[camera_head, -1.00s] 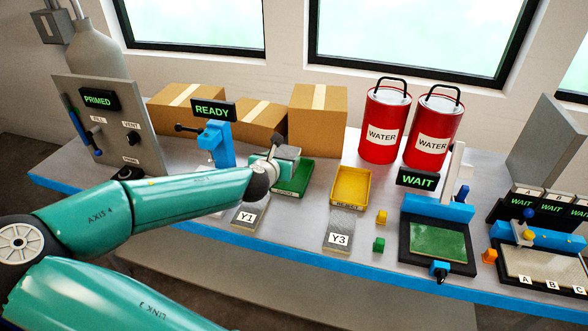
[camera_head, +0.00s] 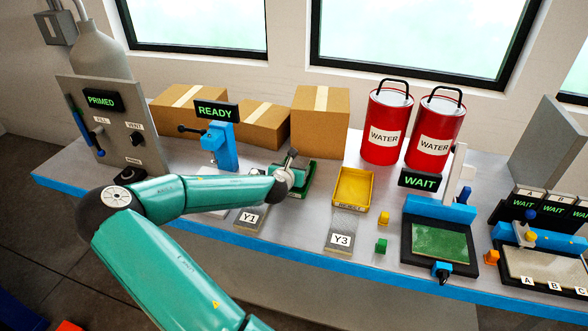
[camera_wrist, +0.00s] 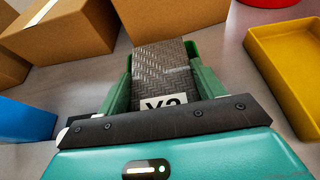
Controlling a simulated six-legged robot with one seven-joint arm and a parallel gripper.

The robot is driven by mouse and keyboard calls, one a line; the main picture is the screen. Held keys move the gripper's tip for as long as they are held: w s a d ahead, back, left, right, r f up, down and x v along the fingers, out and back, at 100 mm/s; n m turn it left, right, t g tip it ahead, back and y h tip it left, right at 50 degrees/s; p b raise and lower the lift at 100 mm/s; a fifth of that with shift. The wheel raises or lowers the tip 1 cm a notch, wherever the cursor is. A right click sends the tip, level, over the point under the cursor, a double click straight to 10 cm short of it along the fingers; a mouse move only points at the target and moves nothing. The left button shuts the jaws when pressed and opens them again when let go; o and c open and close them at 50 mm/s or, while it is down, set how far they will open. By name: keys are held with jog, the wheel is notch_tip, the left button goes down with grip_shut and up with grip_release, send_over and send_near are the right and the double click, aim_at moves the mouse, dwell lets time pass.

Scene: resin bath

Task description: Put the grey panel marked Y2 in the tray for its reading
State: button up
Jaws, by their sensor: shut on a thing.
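My gripper (camera_wrist: 163,76) is shut on the grey textured panel (camera_wrist: 160,58), with a finger along each side of it. The lower half of its label is hidden by my gripper; the visible top fits Y2. In the head view my gripper (camera_head: 288,180) is over the green tray (camera_head: 308,181) and hides much of it. In the wrist view the green tray (camera_wrist: 190,47) shows around the panel's far end; whether the panel touches its floor I cannot tell. The yellow tray (camera_head: 354,188) stands empty to the right. The blue device's display (camera_head: 216,111) reads READY.
Panels Y1 (camera_head: 250,219) and Y3 (camera_head: 341,237) lie near the bench's front edge. Small yellow (camera_head: 384,217) and green (camera_head: 381,246) blocks lie right of Y3. Cardboard boxes (camera_head: 320,120) and red water cans (camera_head: 388,128) stand behind the trays.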

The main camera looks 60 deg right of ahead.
jog(key=shift+f, duration=0.75)
jog(key=o, duration=1.1)
jog(key=shift+a+f, duration=0.1)
jog(key=shift+f, duration=0.05)
jog(key=shift+s, duration=0.1)
jog(key=shift+r, duration=0.5)
jog(key=v, duration=1.2)
jog(key=shift+r, duration=0.3)
